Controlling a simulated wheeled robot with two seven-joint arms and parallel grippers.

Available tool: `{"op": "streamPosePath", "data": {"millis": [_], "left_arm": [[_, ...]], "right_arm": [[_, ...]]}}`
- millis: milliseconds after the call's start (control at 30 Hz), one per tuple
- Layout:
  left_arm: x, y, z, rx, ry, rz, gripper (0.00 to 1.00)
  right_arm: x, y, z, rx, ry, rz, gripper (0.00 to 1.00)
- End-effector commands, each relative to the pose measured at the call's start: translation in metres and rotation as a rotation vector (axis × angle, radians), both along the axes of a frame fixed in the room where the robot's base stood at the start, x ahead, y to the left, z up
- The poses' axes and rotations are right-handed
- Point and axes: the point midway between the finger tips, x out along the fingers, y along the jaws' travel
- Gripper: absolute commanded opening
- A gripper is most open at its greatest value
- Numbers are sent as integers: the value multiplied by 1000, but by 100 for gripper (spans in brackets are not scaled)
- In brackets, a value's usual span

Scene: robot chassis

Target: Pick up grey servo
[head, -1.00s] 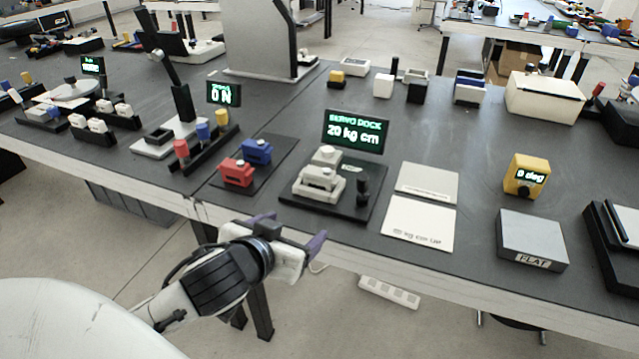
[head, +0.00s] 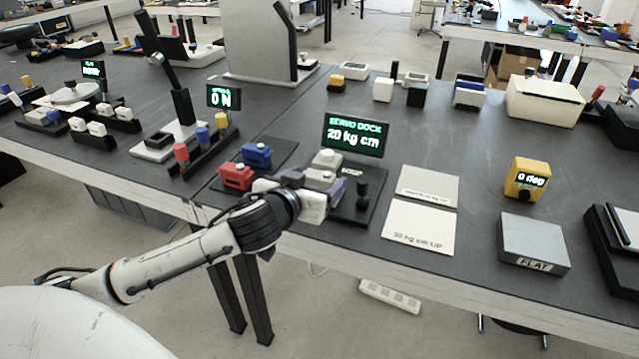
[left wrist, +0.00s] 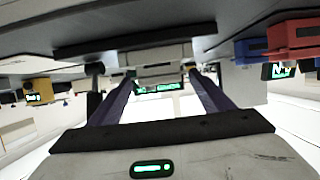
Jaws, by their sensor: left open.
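The grey servos sit on the black servo dock board: the rear one (head: 326,159) shows behind my gripper, and the front one (head: 320,176) is partly hidden by it. My left gripper (head: 314,183) is at the front of the dock, with its fingers around the sides of the front servo. In the left wrist view the open purple-grey fingers (left wrist: 163,80) reach toward a grey servo (left wrist: 158,70) that shows between their tips. I cannot tell whether they touch it. My right gripper is not in view.
A red servo (head: 237,177) and a blue servo (head: 257,154) stand left of the dock. A black post (head: 362,190) stands at its right. The "SERVO DOCK 20 kg cm" display (head: 355,135) rises behind. Pale cards (head: 418,226) lie to the right.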

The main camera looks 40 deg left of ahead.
Motion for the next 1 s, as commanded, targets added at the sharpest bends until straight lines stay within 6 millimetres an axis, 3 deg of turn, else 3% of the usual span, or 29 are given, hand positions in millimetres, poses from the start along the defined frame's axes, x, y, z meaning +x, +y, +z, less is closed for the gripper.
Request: {"op": "streamPosePath", "data": {"millis": [267, 500, 733, 867, 1000], "left_arm": [[5, 1, -2, 0, 1, 0, 74], [5, 1, -1, 0, -1, -1, 40], [5, 1, 2, -1, -2, -1, 40], [5, 1, 19, -1, -5, 1, 40], [5, 1, 49, -1, -8, 0, 40]], "right_arm": [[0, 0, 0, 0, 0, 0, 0], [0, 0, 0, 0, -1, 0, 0], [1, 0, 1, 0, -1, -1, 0], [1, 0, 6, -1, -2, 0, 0], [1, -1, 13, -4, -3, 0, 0]]}}
